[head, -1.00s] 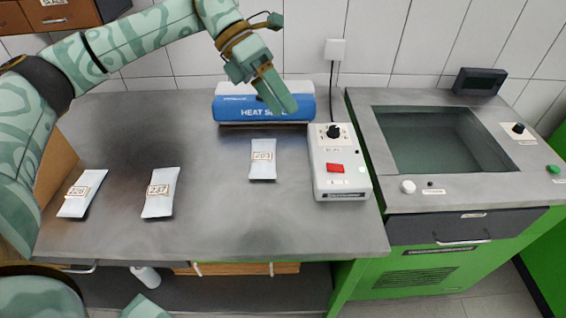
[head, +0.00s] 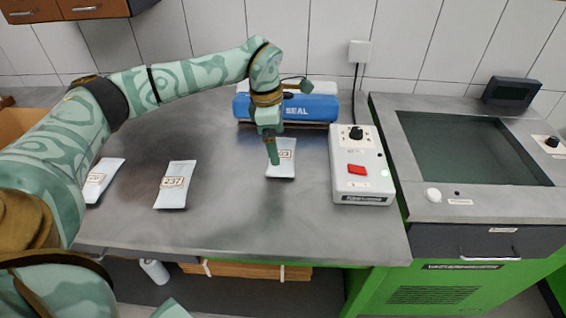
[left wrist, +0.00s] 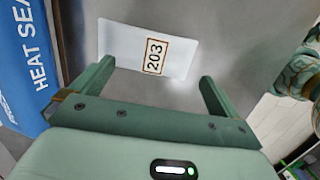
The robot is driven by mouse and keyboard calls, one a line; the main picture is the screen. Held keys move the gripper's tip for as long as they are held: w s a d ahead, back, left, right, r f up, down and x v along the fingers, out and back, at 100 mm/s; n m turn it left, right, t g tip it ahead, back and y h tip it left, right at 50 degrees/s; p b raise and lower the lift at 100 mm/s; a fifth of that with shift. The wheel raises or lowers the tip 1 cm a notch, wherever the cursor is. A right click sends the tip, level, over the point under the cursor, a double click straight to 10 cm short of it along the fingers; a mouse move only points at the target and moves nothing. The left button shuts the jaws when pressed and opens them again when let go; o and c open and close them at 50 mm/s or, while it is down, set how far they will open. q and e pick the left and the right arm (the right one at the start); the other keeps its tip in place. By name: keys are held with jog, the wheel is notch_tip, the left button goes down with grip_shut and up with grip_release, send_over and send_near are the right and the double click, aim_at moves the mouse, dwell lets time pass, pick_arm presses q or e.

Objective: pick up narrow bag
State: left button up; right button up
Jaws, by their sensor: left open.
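Three pale, flat bags with number labels lie on the grey bench. The bag labelled 203 (head: 287,167) lies at the right, below the heat sealer; the bag labelled 237 (head: 174,195) is in the middle. A third bag (head: 103,179) at the left is partly hidden by my left arm. Which one is the narrow bag I cannot tell for certain. My left gripper (head: 272,161) is open above bag 203 and covers its left part. In the left wrist view, bag 203 (left wrist: 120,45) lies ahead of the open, empty fingers (left wrist: 156,73). My right gripper is not in view.
The blue heat sealer (head: 310,108) stands behind bag 203, and a control box (head: 362,185) with a red button stands to its right. A green machine with a sunken tank (head: 465,150) adjoins the bench. The bench front (head: 250,225) is clear.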

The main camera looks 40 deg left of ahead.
aim_at(281, 157)
pick_arm(q)
jog(key=f, duration=0.1)
jog(key=f+b, duration=0.1)
jog(key=f, duration=0.1)
jog(key=f+b, duration=0.1)
jog(key=f, duration=0.1)
jog(key=shift+w+d+f, duration=0.2)
jog(key=shift+w+d, duration=0.1)
jog(key=shift+d, duration=0.05)
jog(key=shift+r, duration=0.15)
jog(key=shift+c, duration=0.7)
jog(key=c, duration=0.9)
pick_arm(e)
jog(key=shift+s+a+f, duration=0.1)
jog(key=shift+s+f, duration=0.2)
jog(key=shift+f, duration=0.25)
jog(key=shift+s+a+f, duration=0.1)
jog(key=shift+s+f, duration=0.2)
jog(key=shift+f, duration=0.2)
pick_arm(q)
jog(key=shift+c, duration=0.2)
